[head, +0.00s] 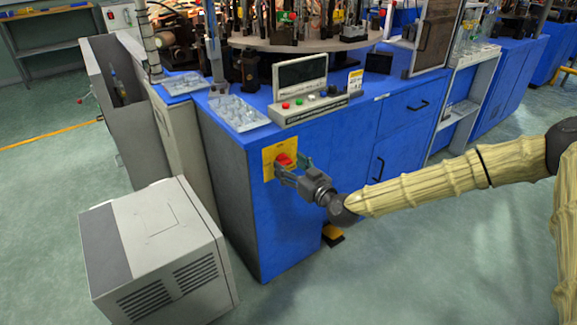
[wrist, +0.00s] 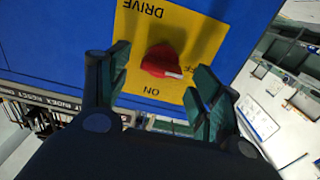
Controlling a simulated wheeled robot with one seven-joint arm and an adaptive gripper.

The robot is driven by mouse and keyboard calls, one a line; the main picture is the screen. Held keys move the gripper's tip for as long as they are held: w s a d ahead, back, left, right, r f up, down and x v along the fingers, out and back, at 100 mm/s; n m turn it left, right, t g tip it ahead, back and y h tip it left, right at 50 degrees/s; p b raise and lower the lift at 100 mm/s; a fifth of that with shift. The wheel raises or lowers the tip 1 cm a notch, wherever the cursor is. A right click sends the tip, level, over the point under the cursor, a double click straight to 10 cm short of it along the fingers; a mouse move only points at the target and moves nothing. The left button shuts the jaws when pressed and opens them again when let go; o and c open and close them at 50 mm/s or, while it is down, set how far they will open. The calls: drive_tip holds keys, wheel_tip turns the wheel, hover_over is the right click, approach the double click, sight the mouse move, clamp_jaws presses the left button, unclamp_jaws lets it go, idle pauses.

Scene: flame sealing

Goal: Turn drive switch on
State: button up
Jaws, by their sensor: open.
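The drive switch is a red rotary knob (head: 284,160) on a yellow plate (head: 268,168) on the blue cabinet's side. In the wrist view the red knob (wrist: 162,60) has a white mark on its right part, and the yellow plate (wrist: 140,83) reads DRIVE, ON and a partly hidden OFF, upside down. My gripper (head: 290,167) is open, its fingers at the plate. In the wrist view my gripper (wrist: 160,80) has one finger on each side of the knob, with gaps between. Contact with the plate cannot be told.
The blue cabinet (head: 235,190) carries a control box (head: 300,90) with coloured buttons and clear trays (head: 238,112) on top. A grey-white box unit (head: 155,250) stands on the floor at left front. Open floor lies to the right.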

drive_tip(key=shift+w+a, duration=0.4)
drive_tip(key=shift+w, duration=0.15)
drive_tip(key=shift+c, duration=0.3)
drive_tip(key=c, duration=1)
drive_tip(key=shift+o, duration=0.2)
